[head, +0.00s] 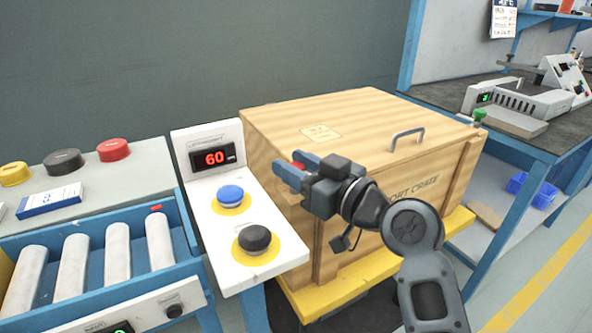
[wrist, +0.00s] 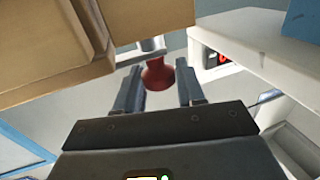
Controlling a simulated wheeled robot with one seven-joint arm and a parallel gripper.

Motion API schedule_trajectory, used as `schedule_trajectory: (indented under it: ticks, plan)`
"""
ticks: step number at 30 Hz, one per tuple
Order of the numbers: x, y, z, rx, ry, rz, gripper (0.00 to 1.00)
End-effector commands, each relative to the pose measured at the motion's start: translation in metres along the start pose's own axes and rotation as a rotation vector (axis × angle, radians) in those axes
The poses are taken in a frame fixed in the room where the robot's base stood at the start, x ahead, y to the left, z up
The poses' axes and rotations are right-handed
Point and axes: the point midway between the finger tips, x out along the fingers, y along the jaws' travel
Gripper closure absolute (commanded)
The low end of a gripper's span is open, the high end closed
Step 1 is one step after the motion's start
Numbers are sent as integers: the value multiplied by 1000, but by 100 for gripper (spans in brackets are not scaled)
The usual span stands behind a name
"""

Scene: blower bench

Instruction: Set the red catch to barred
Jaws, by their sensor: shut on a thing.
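The red catch (wrist: 157,74) shows in the wrist view as a dark red knob below a grey metal fitting at the edge of the wooden crate (wrist: 60,45). My gripper (wrist: 161,85) is shut on it, one finger on each side. In the head view my gripper (head: 288,172) is at the left side of the crate (head: 370,115), and only a small red bit of the catch (head: 298,165) shows between the blue fingers. The fingers hide the rest, and I cannot read the catch's setting.
A white control panel (head: 206,178) with a display of 60, a blue button (head: 231,195) and a black button (head: 254,239) stands close left of my gripper. The crate has a lid handle (head: 407,138) and sits on a yellow platform (head: 335,292). A roller conveyor (head: 100,255) is at left.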

Motion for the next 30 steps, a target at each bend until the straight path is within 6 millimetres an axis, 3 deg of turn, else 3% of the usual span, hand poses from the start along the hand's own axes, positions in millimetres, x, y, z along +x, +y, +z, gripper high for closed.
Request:
schedule_trajectory:
  ticks: [3, 4, 10, 20, 30]
  plan:
    - [-1, 1, -1, -1, 2, 2, 92]
    - [-1, 1, -1, -1, 2, 3, 59]
    - [0, 1, -1, 0, 1, 2, 41]
    - [-7, 1, 0, 1, 0, 3, 41]
    - [-59, 1, 1, 0, 0, 4, 41]
